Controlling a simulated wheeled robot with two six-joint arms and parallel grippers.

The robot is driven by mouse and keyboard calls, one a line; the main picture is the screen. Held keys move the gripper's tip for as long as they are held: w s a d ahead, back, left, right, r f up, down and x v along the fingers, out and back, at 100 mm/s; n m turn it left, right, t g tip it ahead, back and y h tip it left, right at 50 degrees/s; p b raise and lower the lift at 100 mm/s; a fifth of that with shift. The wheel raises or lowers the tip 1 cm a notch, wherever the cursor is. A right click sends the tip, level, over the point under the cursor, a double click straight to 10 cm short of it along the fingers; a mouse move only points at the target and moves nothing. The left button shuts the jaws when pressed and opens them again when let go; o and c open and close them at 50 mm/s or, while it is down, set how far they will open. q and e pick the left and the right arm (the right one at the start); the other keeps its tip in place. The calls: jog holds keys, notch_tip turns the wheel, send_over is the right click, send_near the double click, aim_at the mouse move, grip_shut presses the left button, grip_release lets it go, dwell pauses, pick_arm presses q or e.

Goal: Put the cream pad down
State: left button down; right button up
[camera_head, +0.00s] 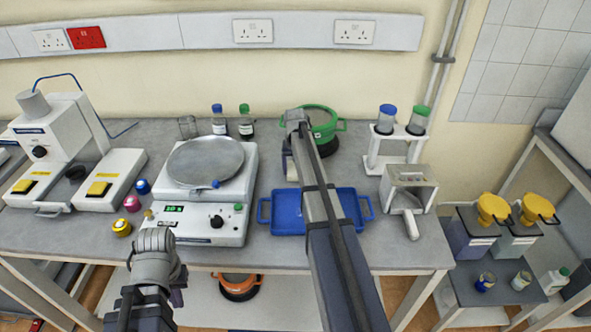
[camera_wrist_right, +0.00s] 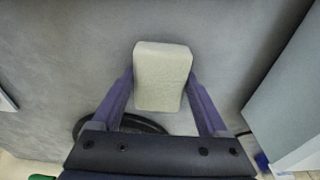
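The cream pad (camera_wrist_right: 163,78) is a pale rounded block between the two fingers of my right gripper (camera_wrist_right: 161,85) in the right wrist view. Both fingers touch its sides, so the gripper is shut on it. Grey bench top shows behind the pad; I cannot tell whether the pad touches it. In the head view my right arm reaches over the bench, and its gripper end (camera_head: 289,165) is mostly hidden behind the arm. My left gripper (camera_head: 157,246) is at the bench's front edge; its fingers cannot be made out.
A blue tray (camera_head: 289,220) lies under my right arm. A green-handled round pot (camera_head: 322,120) stands behind it. A balance (camera_head: 205,225) is on the left and a metal scoop bin (camera_head: 408,185) on the right. Bare bench (camera_head: 345,165) shows between the pot and tray.

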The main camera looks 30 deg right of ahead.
aim_at(294, 171)
jog(key=o, duration=0.3)
jog(key=shift+r, duration=0.1)
jog(key=r+p, duration=0.8)
jog(key=s+r+p, duration=0.1)
jog(key=r+p, duration=0.3)
jog(key=shift+a, duration=0.4)
jog(key=s+a+n, duration=0.2)
jog(key=s+a, duration=0.3)
jog(key=a, duration=0.6)
jog(key=s+a+n, duration=0.2)
jog(key=s+a, duration=0.3)
jog(key=a, duration=0.5)
jog(key=s+a+n, duration=0.2)
jog(key=s+a, duration=0.3)
jog(key=s+a+n, duration=0.2)
jog(key=s+a, duration=0.3)
jog(key=s+a+n+g, duration=0.1)
jog(key=s+a+n, duration=0.1)
jog(key=s+a, duration=0.3)
jog(key=shift+s+a+h, duration=0.1)
jog(key=shift+s+h, duration=0.2)
jog(key=shift+s, duration=0.25)
